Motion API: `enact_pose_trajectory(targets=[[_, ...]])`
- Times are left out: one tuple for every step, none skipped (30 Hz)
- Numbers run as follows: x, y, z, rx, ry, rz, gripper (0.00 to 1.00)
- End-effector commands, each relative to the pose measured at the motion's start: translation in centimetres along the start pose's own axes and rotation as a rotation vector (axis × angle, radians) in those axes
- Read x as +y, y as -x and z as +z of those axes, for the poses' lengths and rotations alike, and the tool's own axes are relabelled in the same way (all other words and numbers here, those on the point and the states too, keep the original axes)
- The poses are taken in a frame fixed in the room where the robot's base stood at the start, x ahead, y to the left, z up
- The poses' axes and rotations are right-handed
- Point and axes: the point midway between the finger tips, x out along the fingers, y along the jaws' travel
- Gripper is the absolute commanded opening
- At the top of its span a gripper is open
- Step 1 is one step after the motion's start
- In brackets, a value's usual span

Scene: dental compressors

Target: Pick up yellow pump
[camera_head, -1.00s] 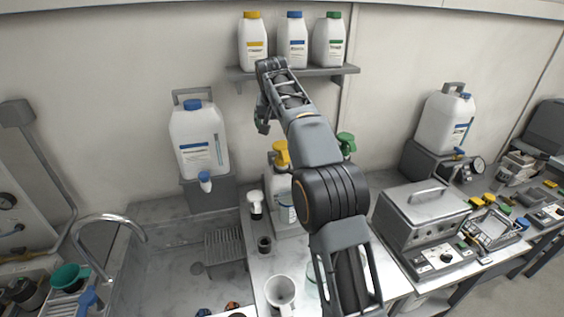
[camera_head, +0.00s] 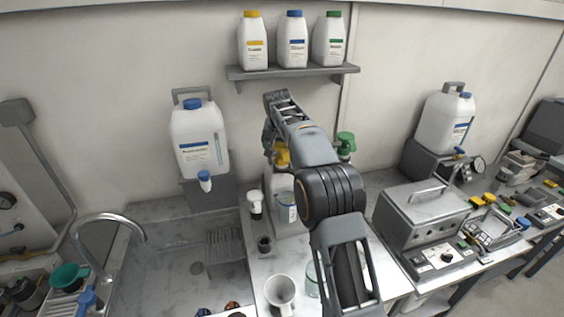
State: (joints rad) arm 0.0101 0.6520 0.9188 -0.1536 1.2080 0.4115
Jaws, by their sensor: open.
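The yellow pump (camera_head: 282,157) sits on top of a white bottle (camera_head: 283,183) behind the counter's front items. My arm covers its upper and right parts. My gripper (camera_head: 268,148) hangs down from the arm's end, just left of and above the yellow pump. It is open, with nothing seen in it. Its fingertips are small and partly hidden, and I cannot tell whether they touch the pump.
A green pump (camera_head: 346,143) shows right of my arm. A white jug (camera_head: 199,140) stands to the left. A wall shelf (camera_head: 300,72) with three bottles is above. A white mug (camera_head: 281,292) and a glass (camera_head: 313,281) stand in front. A sink (camera_head: 180,268) is at left.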

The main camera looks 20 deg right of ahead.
Motion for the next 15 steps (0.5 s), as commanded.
enact_pose_trajectory(targets=[[0.2, -0.7, 0.0, -0.004, 0.000, 0.001, 0.99], [0.1, -1.1, 0.0, -0.003, 0.001, 0.001, 0.99], [0.1, -1.5, 0.0, -0.003, 0.001, 0.001, 0.99], [0.1, -1.8, 0.0, -0.002, 0.001, 0.000, 0.99], [0.1, -2.0, 0.0, -0.001, 0.001, 0.000, 0.99], [0.1, -2.3, 0.0, 0.000, 0.001, 0.000, 0.99], [0.1, -2.5, 0.0, -0.001, 0.001, 0.000, 0.99], [0.1, -2.6, 0.0, -0.001, 0.001, 0.000, 0.99], [0.1, -2.7, 0.0, -0.001, 0.001, 0.000, 0.99], [0.1, -2.8, 0.0, -0.001, 0.001, 0.000, 0.99], [0.1, -2.8, 0.0, 0.000, 0.001, 0.000, 0.99], [0.1, -2.8, 0.0, 0.000, 0.001, 0.000, 0.99], [0.1, -2.8, 0.0, 0.000, 0.001, 0.000, 0.99], [0.1, -2.8, 0.0, 0.000, 0.001, 0.000, 0.99], [0.1, -2.8, 0.0, 0.000, 0.001, 0.000, 0.99]])
